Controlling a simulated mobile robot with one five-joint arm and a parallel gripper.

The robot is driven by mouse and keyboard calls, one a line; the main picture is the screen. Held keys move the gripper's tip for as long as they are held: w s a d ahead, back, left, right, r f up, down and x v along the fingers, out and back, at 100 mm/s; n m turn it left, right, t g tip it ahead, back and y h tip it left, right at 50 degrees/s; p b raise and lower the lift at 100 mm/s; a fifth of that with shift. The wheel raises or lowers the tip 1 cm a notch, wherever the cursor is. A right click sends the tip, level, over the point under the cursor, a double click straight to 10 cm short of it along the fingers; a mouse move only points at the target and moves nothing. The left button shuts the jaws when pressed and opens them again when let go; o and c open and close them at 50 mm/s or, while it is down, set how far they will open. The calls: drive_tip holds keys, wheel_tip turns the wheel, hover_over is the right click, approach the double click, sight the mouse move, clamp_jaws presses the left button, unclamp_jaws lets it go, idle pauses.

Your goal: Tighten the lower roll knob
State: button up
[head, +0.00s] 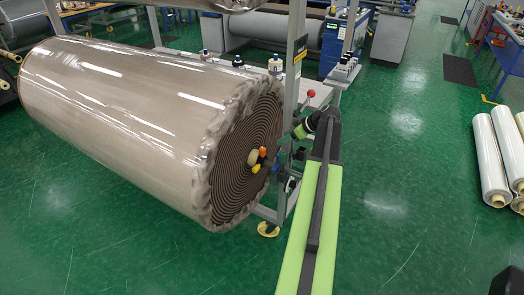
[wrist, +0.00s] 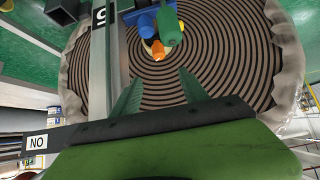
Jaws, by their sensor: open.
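A large wrapped roll (head: 120,110) lies at the left in the head view, its spiral end facing right. At the centre of that end are a small orange knob-like part (head: 262,152) and a yellow one (head: 257,168) just below it. I cannot tell for sure which is the lower roll knob. In the wrist view an orange tip (wrist: 158,50) shows at the top beside a green cylinder (wrist: 170,28) and blue parts (wrist: 144,23). My gripper (wrist: 160,76) is open and empty before the spiral face, its green fingers apart, the orange tip beyond the gap between them.
A grey metal upright (head: 292,85) stands between the roll end and my arm. A bench with bottles (head: 275,66) is behind the roll. White rolls (head: 490,160) lie on the floor at the right. The green floor (head: 400,190) right of my arm is clear.

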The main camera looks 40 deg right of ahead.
sight(263, 149)
drive_tip(key=b+x, duration=1.1)
drive_tip(key=x, duration=0.5)
drive_tip(key=shift+d+f, duration=0.1)
drive_tip(key=shift+f, duration=0.25)
drive_tip(key=shift+w+f, duration=0.1)
drive_tip(key=shift+w, duration=0.1)
drive_tip(key=shift+c, duration=0.4)
clamp_jaws()
